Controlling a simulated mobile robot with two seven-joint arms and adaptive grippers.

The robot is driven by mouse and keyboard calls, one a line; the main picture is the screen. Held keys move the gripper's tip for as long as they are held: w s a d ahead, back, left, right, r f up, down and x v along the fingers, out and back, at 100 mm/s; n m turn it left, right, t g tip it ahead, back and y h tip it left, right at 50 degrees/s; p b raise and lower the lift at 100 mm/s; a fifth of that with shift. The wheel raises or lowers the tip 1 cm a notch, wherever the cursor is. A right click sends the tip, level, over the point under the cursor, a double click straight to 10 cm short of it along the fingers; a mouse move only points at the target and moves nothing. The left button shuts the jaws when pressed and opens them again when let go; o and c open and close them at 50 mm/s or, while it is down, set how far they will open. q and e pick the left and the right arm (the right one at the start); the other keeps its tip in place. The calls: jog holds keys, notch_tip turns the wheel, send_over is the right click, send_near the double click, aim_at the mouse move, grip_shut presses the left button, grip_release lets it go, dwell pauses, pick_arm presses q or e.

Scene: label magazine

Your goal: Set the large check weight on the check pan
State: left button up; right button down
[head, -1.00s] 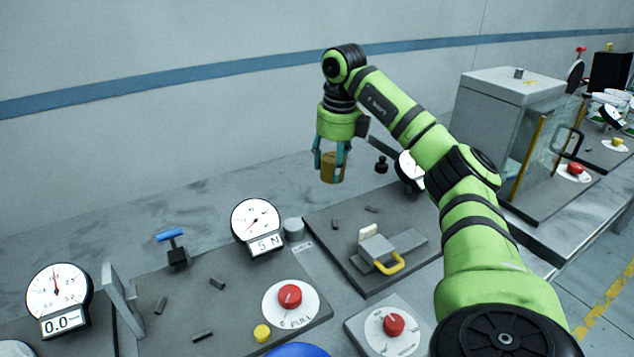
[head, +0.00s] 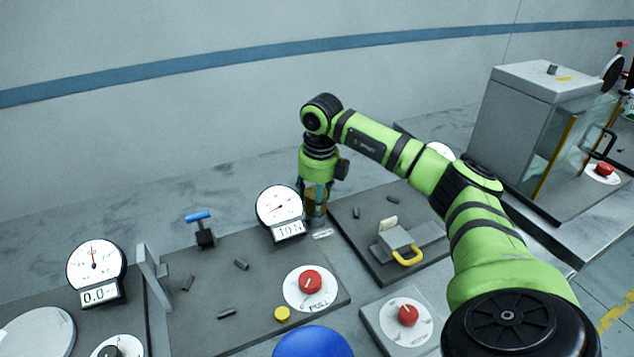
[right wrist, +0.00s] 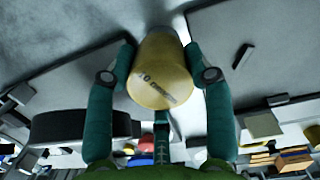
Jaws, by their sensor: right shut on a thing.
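The large check weight, a brass-coloured cylinder (head: 315,197), is held upright between the fingers of my right gripper (head: 315,206). The weight looks at or very near the pan; contact is hard to see. The dial gauge (head: 280,207) beside it shows 10 N. My left gripper is not in view.
A blue-handled part (head: 202,228) stands left of the gauge. A red knob (head: 310,281) and a yellow button (head: 282,314) are in front. A fixture with a yellow handle (head: 407,255) is to the right. A grey cabinet with a glass door (head: 545,110) stands farther right.

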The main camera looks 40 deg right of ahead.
jog(key=shift+w, duration=0.1)
jog(key=shift+c, duration=2.3)
grip_release()
jog(key=shift+f, duration=0.2)
jog(key=shift+r, duration=0.1)
